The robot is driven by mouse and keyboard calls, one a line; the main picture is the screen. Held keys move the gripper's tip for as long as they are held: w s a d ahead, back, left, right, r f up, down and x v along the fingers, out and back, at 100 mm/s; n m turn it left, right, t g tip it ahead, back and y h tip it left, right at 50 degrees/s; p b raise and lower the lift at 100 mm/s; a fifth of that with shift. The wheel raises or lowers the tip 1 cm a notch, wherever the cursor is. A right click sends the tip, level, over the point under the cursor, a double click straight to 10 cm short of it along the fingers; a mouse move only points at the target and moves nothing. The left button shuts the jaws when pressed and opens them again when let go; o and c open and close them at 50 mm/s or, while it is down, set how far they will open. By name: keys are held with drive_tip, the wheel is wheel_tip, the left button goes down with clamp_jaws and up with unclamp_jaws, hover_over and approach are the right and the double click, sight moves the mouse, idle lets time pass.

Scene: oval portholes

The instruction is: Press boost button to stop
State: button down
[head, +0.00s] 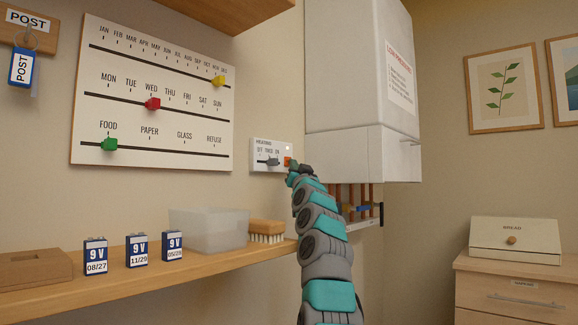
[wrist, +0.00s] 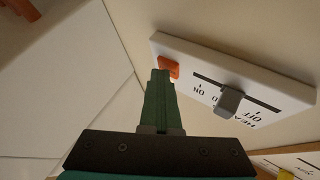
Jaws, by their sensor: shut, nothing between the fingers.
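The white heating panel (head: 268,151) is on the wall left of the white boiler, with a grey slider and an orange boost button (head: 287,161) at its right end. In the wrist view the panel (wrist: 240,70) shows the orange button (wrist: 166,67) and the grey slider (wrist: 228,102). My gripper (head: 291,177) is at the panel's lower right corner. In the wrist view my gripper (wrist: 160,75) is shut and empty, its green fingertips right at the orange button. I cannot tell whether they touch it. A small light spot shows on the panel above the button.
The white boiler (head: 350,95) hangs just right of the panel, with pipes below it. The shelf (head: 200,268) below holds a translucent bin (head: 208,229), a brush (head: 266,232) and several 9 V batteries. A calendar board (head: 150,90) hangs on the left.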

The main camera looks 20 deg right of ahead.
drive_tip(key=shift+s+d, duration=0.15)
drive_tip(key=shift+s, duration=0.2)
drive_tip(key=shift+s+d, duration=0.1)
drive_tip(key=shift+d, duration=0.05)
drive_tip(key=s+d+b, duration=0.1)
drive_tip(key=s, duration=0.1)
drive_tip(key=s+d+b, duration=0.1)
drive_tip(key=s+b, duration=0.1)
drive_tip(key=shift+d, duration=0.4)
drive_tip(key=shift+s, duration=0.15)
idle(0.6)
